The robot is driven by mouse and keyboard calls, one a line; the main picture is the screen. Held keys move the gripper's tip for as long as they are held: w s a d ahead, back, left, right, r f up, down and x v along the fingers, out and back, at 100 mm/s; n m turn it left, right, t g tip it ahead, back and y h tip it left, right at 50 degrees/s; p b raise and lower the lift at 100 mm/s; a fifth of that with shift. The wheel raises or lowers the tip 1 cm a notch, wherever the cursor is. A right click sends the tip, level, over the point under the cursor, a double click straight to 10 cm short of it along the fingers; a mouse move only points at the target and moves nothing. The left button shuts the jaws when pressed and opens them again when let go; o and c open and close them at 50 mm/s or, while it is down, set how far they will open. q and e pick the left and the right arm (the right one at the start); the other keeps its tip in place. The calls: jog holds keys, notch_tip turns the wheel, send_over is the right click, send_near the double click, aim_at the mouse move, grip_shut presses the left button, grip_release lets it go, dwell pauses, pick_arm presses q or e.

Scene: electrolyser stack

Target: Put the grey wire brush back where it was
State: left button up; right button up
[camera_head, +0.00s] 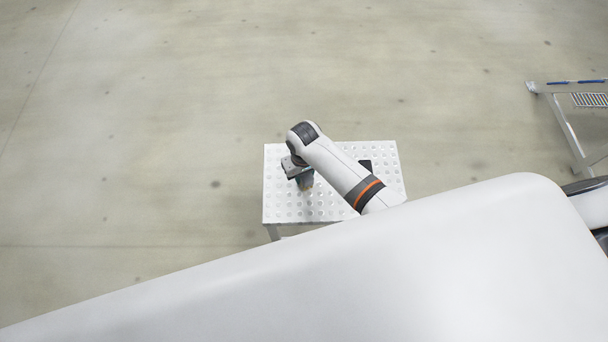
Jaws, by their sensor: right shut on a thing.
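My right gripper (298,171) is over the left part of a perforated, light metal table (280,205). It is shut on a small greyish thing with a tan end, which looks like the grey wire brush (305,182). Most of the brush is hidden by the gripper and wrist, so I cannot tell whether it touches the table top. My left gripper is not in view.
A small dark object (366,164) lies on the table, partly behind my right forearm. A metal frame with a blue-marked bar (575,82) stands at the far right. The concrete floor (130,120) around the table is clear. My white body covers the foreground.

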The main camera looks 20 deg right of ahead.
jog(key=shift+f, duration=0.2)
jog(key=shift+f, duration=0.15)
jog(key=o, duration=1)
notch_tip(320, 180, up, 12)
jog(key=p, duration=0.3)
jog(key=shift+r, duration=0.25)
